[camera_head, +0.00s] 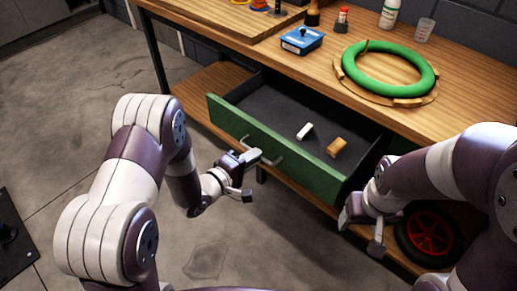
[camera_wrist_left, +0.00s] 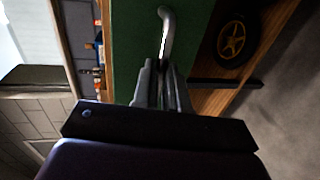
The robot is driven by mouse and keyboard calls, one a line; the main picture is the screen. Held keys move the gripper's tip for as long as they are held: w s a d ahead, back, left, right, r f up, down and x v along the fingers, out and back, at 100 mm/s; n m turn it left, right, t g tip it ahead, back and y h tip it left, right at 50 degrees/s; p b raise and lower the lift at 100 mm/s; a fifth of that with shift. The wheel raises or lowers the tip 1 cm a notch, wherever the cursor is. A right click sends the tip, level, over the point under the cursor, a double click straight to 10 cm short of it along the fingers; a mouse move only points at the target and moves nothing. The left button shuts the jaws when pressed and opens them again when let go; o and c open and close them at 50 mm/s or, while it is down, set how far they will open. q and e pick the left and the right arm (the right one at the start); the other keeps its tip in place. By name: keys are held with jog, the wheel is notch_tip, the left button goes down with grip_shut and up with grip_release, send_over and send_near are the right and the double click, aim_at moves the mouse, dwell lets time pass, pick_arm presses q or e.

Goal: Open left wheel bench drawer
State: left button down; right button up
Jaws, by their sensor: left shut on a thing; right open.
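The left wheel bench drawer (camera_head: 290,153) has a green front and stands pulled out from the bench in the head view, its dark inside showing. A white block and an orange-brown block lie in it. My left gripper (camera_head: 252,158) is at the drawer's metal handle (camera_head: 262,150) and shut on it. In the left wrist view the gripper fingers (camera_wrist_left: 162,85) close around one part of the curved handle (camera_wrist_left: 166,22), against the green front (camera_wrist_left: 135,50). My right gripper (camera_head: 360,222) is open and empty, near the drawer's right end and below it.
On the wooden bench top (camera_head: 455,100) are a green ring (camera_head: 350,68) on a round wooden stand, a blue box (camera_head: 302,40), bottles and a cup. A wheel with red spokes (camera_head: 428,232) is under the bench at right.

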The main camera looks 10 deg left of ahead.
pick_arm(q)
jog(key=shift+s+a, duration=0.1)
jog(key=shift+s, duration=0.05)
jog(key=c, duration=1.2)
grip_release()
jog(key=shift+o, duration=0.2)
jog(key=p+v, duration=0.1)
jog(key=v, duration=1.1)
jog(key=shift+s+a+p, duration=0.2)
jog(key=shift+s+p, duration=0.1)
jog(key=shift+p, duration=0.1)
